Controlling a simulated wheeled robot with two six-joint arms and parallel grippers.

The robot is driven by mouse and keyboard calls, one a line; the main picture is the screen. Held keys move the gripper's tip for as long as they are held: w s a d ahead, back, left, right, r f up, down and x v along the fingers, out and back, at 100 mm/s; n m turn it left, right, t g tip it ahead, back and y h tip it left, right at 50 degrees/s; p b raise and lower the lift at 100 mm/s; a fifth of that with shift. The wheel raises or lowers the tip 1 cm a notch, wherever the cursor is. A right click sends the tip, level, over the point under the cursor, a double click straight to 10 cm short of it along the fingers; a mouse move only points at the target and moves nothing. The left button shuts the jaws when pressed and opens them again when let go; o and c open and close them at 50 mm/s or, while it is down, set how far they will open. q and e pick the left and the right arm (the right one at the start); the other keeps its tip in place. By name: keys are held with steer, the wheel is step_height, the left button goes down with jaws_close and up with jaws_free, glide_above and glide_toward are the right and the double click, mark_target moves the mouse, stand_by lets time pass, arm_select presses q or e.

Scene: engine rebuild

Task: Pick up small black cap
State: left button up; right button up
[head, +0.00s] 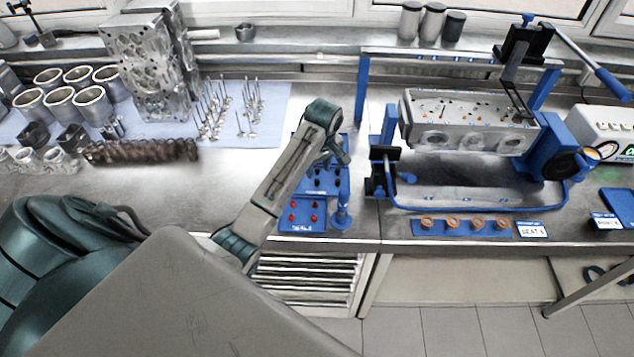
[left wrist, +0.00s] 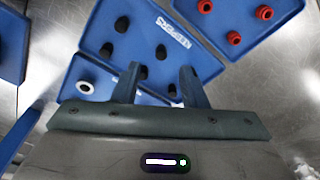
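Several small black caps stand on a blue tray marked "KEEPERS" (left wrist: 202,60) in the left wrist view. One black cap (left wrist: 141,72) shows just inside the left finger, and another (left wrist: 171,90) lies between the fingers, nearer the palm. Others stand beyond, such as a cap (left wrist: 122,24) at the top. My left gripper (left wrist: 160,70) is open and empty over this tray; whether the fingertips are at cap height I cannot tell. In the head view my left gripper (head: 340,154) is above the blue trays, partly hiding the caps. My right gripper is not in view.
A tray with red caps (left wrist: 234,38) adjoins the keepers tray. A blue post (head: 341,205) stands right of the trays. The engine stand (head: 388,130) with a cylinder head (head: 465,118) is further right. Valves (head: 215,112) stand left on a pale mat. Bare bench (head: 190,190) lies left.

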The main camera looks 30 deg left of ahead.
mark_target(317, 180)
arm_select(q)
step_height(317, 180, down, 4)
steer(key=shift+a+f+p, duration=0.1)
steer(key=shift+a+p, duration=0.05)
steer(key=shift+p, duration=1.1)
steer(key=shift+f, duration=0.35)
jaws_close()
